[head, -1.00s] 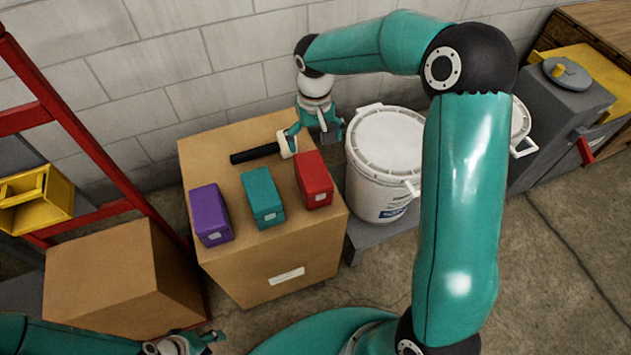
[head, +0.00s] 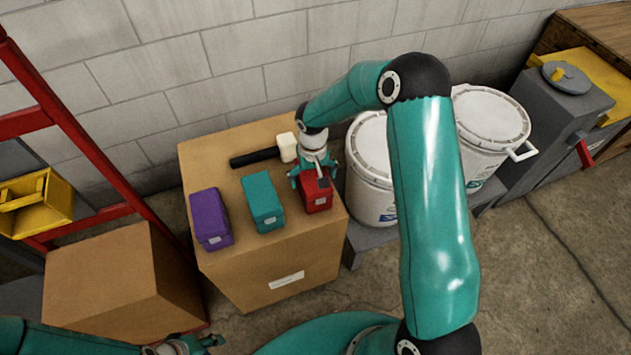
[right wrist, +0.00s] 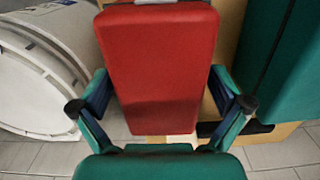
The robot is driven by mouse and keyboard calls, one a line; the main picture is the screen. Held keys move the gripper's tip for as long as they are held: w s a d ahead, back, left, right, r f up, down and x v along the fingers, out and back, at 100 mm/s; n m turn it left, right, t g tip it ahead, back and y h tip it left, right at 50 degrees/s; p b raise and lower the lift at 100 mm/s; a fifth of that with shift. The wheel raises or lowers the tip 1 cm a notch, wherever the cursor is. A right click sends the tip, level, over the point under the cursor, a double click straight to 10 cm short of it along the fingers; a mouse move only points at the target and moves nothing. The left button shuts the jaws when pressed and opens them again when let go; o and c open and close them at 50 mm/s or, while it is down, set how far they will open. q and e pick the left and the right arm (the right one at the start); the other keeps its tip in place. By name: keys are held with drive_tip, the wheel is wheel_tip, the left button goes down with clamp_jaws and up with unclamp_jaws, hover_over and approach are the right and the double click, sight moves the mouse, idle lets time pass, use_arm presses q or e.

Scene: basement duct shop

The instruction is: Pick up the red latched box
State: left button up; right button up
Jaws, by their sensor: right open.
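The red latched box (head: 317,198) stands on the right part of the cardboard carton's top, with its pale latch on the near side. My right gripper (head: 315,178) is right above it, partly hiding its top. In the right wrist view the red box (right wrist: 158,65) fills the middle, and the open fingers of my right gripper (right wrist: 160,108) are on either side of it, with gaps showing. Whether they touch it I cannot tell. My left gripper (head: 190,345) is at the bottom edge, low and partly cut off; its jaws are unclear.
A teal box (head: 263,201) and a purple box (head: 211,218) stand left of the red one on the carton (head: 230,268). A mallet with a black handle (head: 254,157) lies behind them. White buckets (head: 368,190) stand close on the right.

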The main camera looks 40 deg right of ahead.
drive_tip(key=shift+f, duration=0.9)
drive_tip(key=shift+c, duration=0.3)
drive_tip(key=c, duration=1.3)
drive_tip(key=shift+c, duration=0.3)
drive_tip(key=shift+r, duration=0.15)
